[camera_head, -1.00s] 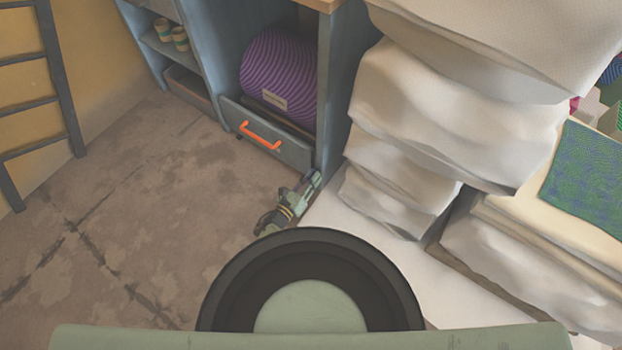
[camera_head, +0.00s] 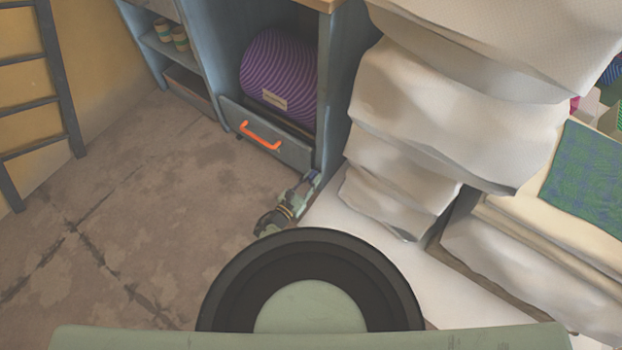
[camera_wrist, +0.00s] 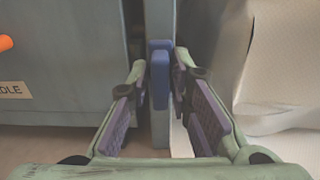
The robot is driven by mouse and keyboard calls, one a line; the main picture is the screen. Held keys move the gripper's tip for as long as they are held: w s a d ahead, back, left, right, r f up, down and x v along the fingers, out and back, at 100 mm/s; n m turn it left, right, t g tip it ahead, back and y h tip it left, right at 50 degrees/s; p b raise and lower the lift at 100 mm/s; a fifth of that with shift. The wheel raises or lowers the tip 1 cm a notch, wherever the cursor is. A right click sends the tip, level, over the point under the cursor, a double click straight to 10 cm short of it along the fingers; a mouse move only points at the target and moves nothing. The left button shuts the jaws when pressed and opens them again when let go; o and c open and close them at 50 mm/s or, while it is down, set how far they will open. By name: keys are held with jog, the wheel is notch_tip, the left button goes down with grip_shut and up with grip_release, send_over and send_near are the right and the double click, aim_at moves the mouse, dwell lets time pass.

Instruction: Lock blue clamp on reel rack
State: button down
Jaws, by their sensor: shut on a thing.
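The blue clamp (camera_wrist: 160,78) is upright on the narrow grey-blue post (camera_wrist: 159,25) of the rack in the wrist view. My gripper (camera_wrist: 161,70) has one finger on each side of it, shut on the clamp near the fingertips. The purple inner pads flare apart toward the palm. In the head view my gripper (camera_head: 311,180) is low at the foot of the rack's right-hand post (camera_head: 325,100), and the clamp is too small to make out clearly. Whether the clamp is locked cannot be told.
A drawer (camera_head: 265,138) with an orange handle (camera_head: 260,136) lies left of my gripper, below a purple roll (camera_head: 280,75). White stacked sacks (camera_head: 440,110) stand close on the right. A dark ladder (camera_head: 55,80) leans at far left. Open floor (camera_head: 130,210) lies between.

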jog(key=shift+d, duration=0.15)
jog(key=c, duration=1.7)
grip_release()
jog(key=shift+o, duration=0.3)
